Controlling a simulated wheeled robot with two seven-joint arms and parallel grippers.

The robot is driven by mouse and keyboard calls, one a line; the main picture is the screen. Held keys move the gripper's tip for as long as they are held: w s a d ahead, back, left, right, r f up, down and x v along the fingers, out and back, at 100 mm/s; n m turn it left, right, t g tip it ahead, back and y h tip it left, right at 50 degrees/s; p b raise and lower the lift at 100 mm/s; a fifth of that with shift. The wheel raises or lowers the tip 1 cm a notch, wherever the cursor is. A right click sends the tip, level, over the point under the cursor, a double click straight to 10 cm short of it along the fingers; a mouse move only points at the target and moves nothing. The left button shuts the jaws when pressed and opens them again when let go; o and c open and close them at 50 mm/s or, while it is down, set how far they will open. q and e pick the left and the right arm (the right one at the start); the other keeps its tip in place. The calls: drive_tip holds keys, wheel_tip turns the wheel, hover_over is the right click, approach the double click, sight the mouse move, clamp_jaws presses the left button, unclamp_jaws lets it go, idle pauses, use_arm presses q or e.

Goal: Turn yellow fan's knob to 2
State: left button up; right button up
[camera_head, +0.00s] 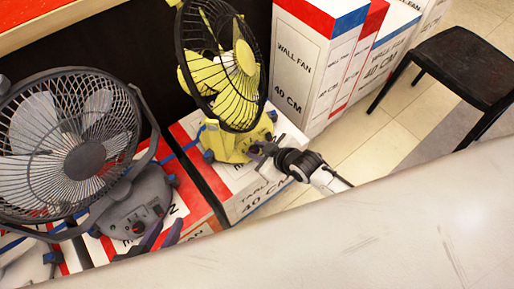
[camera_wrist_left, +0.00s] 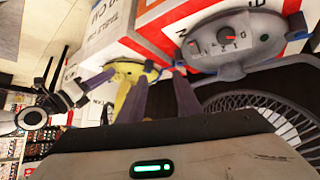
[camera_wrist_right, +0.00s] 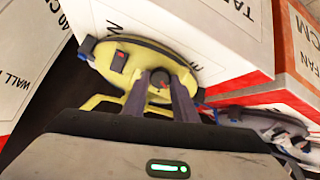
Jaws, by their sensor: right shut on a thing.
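The yellow fan (camera_head: 228,75) stands on a box, its base (camera_head: 226,143) facing my right arm. My right gripper (camera_head: 262,150) is at the front of this base. In the right wrist view its fingers lie on either side of the dark round knob (camera_wrist_right: 159,79), shut on it; the dial marks cannot be read.
The grey fan's base with its own knob (camera_wrist_left: 224,35) is close to my left gripper. Wall fan boxes (camera_head: 300,62) stand behind right, with a black stool (camera_head: 465,65) beyond. A pale surface (camera_head: 400,230) fills the front.

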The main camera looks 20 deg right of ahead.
drive_tip(key=shift+r+m+p, duration=0.15)
drive_tip(key=shift+m+p, duration=0.2)
drive_tip(key=shift+m, duration=0.05)
drive_tip(key=shift+s+m+p, duration=0.1)
drive_tip(key=shift+m+p, duration=0.65)
drive_tip(key=shift+m, duration=0.05)
drive_tip(key=shift+m+p, duration=0.85)
drive_tip(key=shift+m, duration=0.25)
use_arm(q)
drive_tip(key=shift+s+a+r+p, duration=0.2)
drive_tip(key=shift+r+p, duration=0.1)
drive_tip(key=shift+r, duration=0.3)
drive_tip(key=shift+s+a+r+p, duration=0.2)
drive_tip(key=shift+r+p, duration=0.1)
drive_tip(key=shift+r, duration=0.25)
use_arm(e)
drive_tip(key=shift+m+h, duration=0.3)
drive_tip(key=shift+m, duration=0.7)
use_arm(q)
drive_tip(key=shift+w, duration=0.3)
use_arm(e)
drive_tip(key=shift+f, duration=0.2)
